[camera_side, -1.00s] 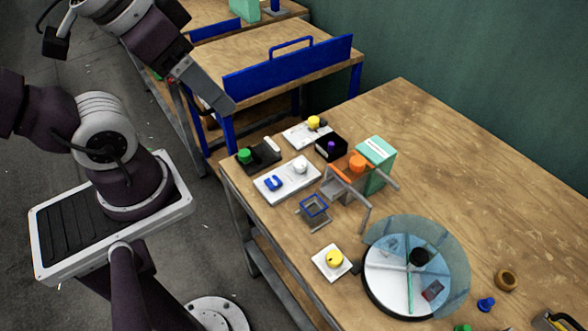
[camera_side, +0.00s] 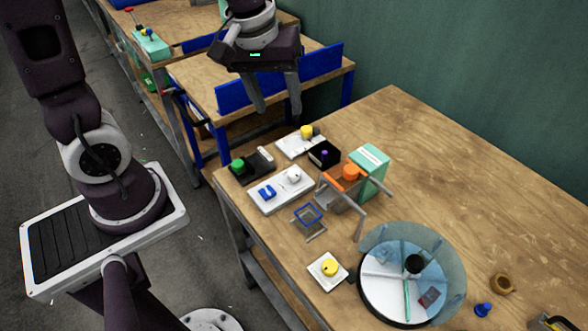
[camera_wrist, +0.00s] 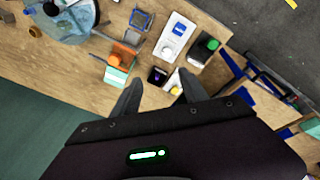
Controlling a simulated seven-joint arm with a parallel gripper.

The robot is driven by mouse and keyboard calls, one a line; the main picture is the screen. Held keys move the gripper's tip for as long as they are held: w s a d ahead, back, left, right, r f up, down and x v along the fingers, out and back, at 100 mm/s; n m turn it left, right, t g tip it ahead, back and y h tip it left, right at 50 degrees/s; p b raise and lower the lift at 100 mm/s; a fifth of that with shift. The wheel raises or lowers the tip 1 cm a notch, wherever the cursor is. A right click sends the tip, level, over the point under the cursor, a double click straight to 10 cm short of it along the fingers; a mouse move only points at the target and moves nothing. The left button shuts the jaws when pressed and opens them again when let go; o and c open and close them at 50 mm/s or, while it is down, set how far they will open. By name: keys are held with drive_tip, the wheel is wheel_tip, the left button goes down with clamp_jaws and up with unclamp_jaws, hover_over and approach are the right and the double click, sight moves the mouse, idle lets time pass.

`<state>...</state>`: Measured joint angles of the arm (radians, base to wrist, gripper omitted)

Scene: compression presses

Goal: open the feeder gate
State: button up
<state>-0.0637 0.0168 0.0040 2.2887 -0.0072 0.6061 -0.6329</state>
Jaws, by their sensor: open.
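Which part is the feeder gate I cannot tell for sure. A grey chute-like device with an orange top (camera_side: 347,173) stands against a teal box (camera_side: 372,168) on the near bench; the orange part also shows in the wrist view (camera_wrist: 116,60). My gripper (camera_side: 278,112) is open and empty, fingers pointing down, high beyond the bench's far left corner. In the wrist view the fingertips (camera_wrist: 161,78) appear either side of a black box with a purple knob (camera_wrist: 157,76), without visible contact. The chute's inside is partly hidden.
Around the device are a white plate with a blue handle (camera_side: 266,192), a green-knobbed black block (camera_side: 238,165), a yellow-knobbed plate (camera_side: 296,146) and a blue square frame (camera_side: 308,213). A clear-covered turntable (camera_side: 385,297) stands in front. The bench's right rear (camera_side: 450,170) is bare.

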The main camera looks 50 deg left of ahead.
sight(294, 173)
drive_tip(key=w+f+n+g, duration=0.1)
drive_tip(key=w+f+n, duration=0.1)
drive_tip(key=f, duration=0.6)
drive_tip(key=w+a+f+n, duration=0.1)
drive_tip(key=f+n, duration=0.1)
drive_tip(key=f, duration=0.6)
drive_tip(key=w+a+f+n+g, duration=0.1)
drive_tip(key=w+f+n, duration=0.1)
drive_tip(key=f, duration=0.6)
drive_tip(key=shift+w+a+f+n+g, duration=0.1)
drive_tip(key=shift+w+a+n+g, duration=0.15)
drive_tip(key=shift+n, duration=0.25)
drive_tip(key=shift+w, duration=0.1)
clamp_jaws()
